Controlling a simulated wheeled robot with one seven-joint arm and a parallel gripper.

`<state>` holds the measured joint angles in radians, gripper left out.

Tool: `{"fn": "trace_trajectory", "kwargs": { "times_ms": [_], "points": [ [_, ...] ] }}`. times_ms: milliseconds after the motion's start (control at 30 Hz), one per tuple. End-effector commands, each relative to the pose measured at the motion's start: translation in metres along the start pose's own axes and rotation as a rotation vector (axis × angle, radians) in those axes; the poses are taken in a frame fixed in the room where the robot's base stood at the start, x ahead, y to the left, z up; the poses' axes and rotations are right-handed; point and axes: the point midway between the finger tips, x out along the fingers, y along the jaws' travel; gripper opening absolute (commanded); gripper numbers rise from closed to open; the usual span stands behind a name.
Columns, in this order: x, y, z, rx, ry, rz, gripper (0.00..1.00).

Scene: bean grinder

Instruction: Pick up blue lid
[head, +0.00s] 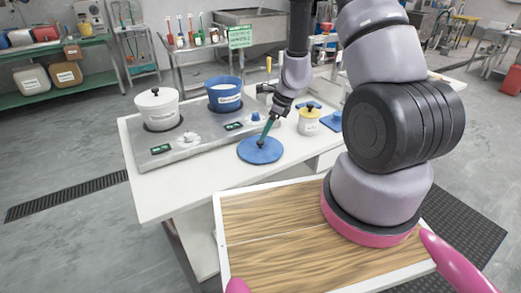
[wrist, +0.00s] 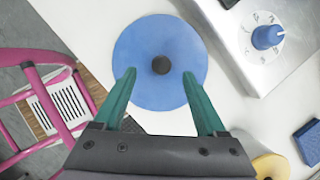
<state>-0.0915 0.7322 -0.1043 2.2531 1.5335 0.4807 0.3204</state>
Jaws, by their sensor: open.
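The blue lid (head: 259,150) is a flat round disc with a black knob, lying on the white table in front of the metal cooker. In the wrist view the blue lid (wrist: 140,85) shows its dark knob in the middle. My gripper (head: 266,133) has green fingers and points down over the lid. In the wrist view my gripper (wrist: 160,75) is open, its two fingers overlapping the lid's near part, with the knob between and just beyond their tips. Nothing is held. Whether the fingers touch the lid cannot be told.
A white pot (head: 158,108) with a lid and an open blue pot (head: 225,95) stand on the metal cooker (head: 190,139). A yellow-and-white lidded jar (head: 308,122) stands to the right, with blue blocks nearby. The white table (head: 184,189) is clear at front left.

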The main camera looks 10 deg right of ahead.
Motion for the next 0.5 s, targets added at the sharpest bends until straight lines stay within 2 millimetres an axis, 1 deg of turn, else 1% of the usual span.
{"fn": "trace_trajectory", "kwargs": {
  "times_ms": [200,300,400,500],
  "points": [
    [0.032,-0.002,-0.004,0.0,0.002,0.003,0.74],
    [0.044,-0.002,-0.002,-0.001,0.001,0.002,0.74],
    [0.049,-0.002,-0.003,-0.002,0.001,0.001,0.74],
    [0.05,-0.002,-0.002,-0.001,0.0,0.0,0.74]
  ]
}}
